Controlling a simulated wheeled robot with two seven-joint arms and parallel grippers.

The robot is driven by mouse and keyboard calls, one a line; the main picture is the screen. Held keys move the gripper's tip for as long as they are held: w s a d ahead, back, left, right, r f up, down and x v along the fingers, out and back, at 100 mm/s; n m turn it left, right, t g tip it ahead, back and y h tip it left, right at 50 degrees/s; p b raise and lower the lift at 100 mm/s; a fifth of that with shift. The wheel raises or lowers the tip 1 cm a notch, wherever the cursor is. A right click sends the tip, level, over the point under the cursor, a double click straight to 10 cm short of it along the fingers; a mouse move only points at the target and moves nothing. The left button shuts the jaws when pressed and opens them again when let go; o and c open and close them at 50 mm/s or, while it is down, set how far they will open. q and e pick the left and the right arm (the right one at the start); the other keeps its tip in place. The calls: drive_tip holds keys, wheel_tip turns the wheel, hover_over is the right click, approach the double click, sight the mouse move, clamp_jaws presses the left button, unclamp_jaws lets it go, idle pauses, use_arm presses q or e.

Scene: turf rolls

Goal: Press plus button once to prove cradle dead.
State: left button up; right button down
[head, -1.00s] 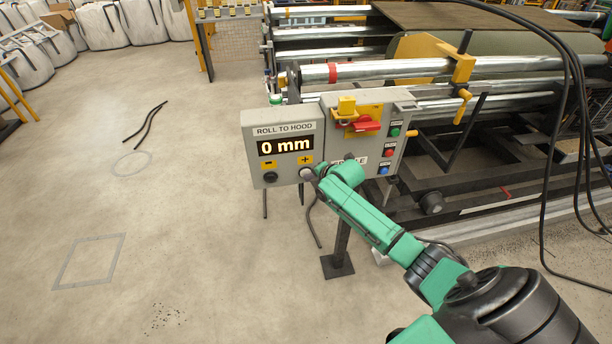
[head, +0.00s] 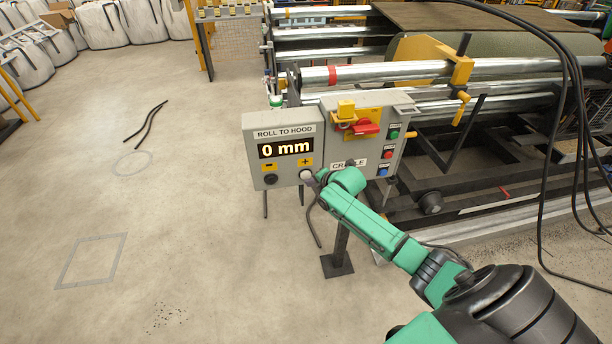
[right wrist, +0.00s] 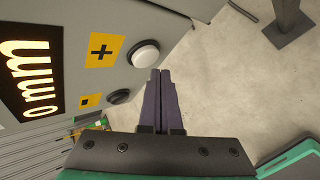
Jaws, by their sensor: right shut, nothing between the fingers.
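The grey control box (head: 258,132) carries a "ROLL TO HOOD" display (head: 286,148) that reads 0 mm. The pale round plus button (head: 306,175) sits under a yellow plus label; it also shows in the right wrist view (right wrist: 143,54). The dark minus button (head: 270,179) is left of it, and shows in the right wrist view (right wrist: 119,96). My right gripper (right wrist: 161,72) is shut and empty, its tips close to the plus button's edge; I cannot tell whether they touch. My left gripper is not in view.
A cradle panel (head: 398,112) with a red switch (head: 365,128) on yellow and several coloured buttons adjoins the box; my arm partly hides its label. Metal rollers (head: 390,69) stand behind. Black cables (head: 578,110) hang at right. Floor at left is mostly clear.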

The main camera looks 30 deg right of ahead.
drive_tip(key=s+p, duration=0.1)
drive_tip(key=s+a+p, duration=0.1)
drive_tip(key=s+p, duration=0.2)
drive_tip(key=shift+s+a+p, duration=0.3)
drive_tip(key=shift+s+a, duration=0.05)
drive_tip(key=shift+f, duration=0.1)
idle(0.6)
drive_tip(key=s+f+m+g+h+b, duration=0.15)
drive_tip(key=s+f+m, duration=0.35)
drive_tip(key=s+f, duration=0.55)
drive_tip(key=s+f+m+g+y+b, duration=0.1)
drive_tip(key=s+f+m+g, duration=0.2)
drive_tip(key=s+f+m, duration=0.7)
drive_tip(key=s+a+f+m+g, duration=0.2)
drive_tip(key=s+f, duration=0.5)
drive_tip(key=s, duration=0.4)
drive_tip(key=s+a+f+m+g, duration=0.1)
drive_tip(key=s+a+f+g, duration=0.1)
drive_tip(key=s+a+f, duration=0.2)
drive_tip(key=s+f+b, duration=0.1)
drive_tip(key=s+f, duration=0.2)
drive_tip(key=s, duration=0.4)
drive_tip(key=shift+s+a+f+m, duration=0.2)
drive_tip(key=shift+s+a+m, duration=0.1)
drive_tip(key=shift+m, duration=0.1)
